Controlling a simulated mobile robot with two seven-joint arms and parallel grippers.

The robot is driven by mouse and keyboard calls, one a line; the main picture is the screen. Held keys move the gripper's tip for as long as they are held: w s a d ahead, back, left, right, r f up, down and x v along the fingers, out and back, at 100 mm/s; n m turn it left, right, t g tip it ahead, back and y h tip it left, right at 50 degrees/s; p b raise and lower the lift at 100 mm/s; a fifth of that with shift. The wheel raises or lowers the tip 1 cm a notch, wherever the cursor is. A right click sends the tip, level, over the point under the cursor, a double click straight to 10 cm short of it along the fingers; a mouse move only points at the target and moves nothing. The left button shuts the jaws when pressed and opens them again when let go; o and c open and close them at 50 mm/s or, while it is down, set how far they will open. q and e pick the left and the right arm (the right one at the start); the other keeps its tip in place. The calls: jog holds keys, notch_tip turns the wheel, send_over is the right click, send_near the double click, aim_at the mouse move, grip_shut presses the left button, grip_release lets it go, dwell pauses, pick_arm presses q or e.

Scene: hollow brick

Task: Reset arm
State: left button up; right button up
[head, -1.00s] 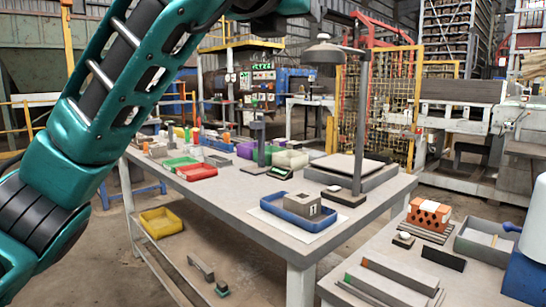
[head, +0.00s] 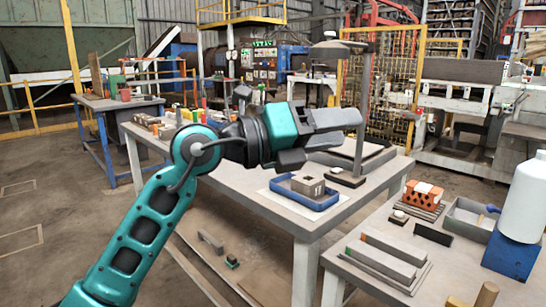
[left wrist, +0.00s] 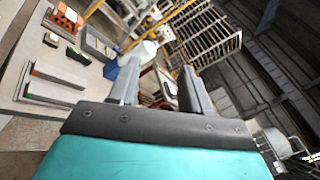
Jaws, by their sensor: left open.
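My left gripper (head: 328,142) is in the head view, above the grey table, with its arm coming in from the lower left. Its fingers are apart and nothing is between them. In the left wrist view the two fingers (left wrist: 155,90) also stand apart and empty, with the side table and the far racks beyond them. A grey hollow brick (head: 308,185) sits in a blue tray (head: 322,204) on the table, below and apart from the gripper. My right gripper is not in view.
The grey table (head: 262,197) carries a lamp post (head: 361,110) just right of the gripper. A side table at right holds an orange brick (head: 422,197), grey bars (head: 381,262), a grey tray (head: 470,217) and a white bottle (head: 523,200). Floor at left is clear.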

pick_arm(q)
jog(key=s+a+f+n+t+y+p, duration=0.1)
jog(key=a+f+n+t+y+p, duration=0.35)
jog(key=a+f+n+t, duration=0.75)
jog(key=a+f+n+t+y+p, duration=0.1)
jog(key=a+f+n+y+p, duration=0.4)
jog(key=n, duration=1.2)
jog(key=s+a+f+n+g+y, duration=0.3)
jog(key=s+a+f+n+g, duration=0.1)
jog(key=s+f, duration=0.5)
jog(key=s+a+f+n+g+y, duration=0.3)
jog(key=s+f, duration=0.6)
jog(key=f, duration=0.5)
jog(key=a+n+g+p, duration=0.1)
jog(key=a+n, duration=0.1)
jog(key=shift+s+a+n, duration=0.15)
jog(key=shift+a+n, duration=0.05)
jog(key=shift+n, duration=0.1)
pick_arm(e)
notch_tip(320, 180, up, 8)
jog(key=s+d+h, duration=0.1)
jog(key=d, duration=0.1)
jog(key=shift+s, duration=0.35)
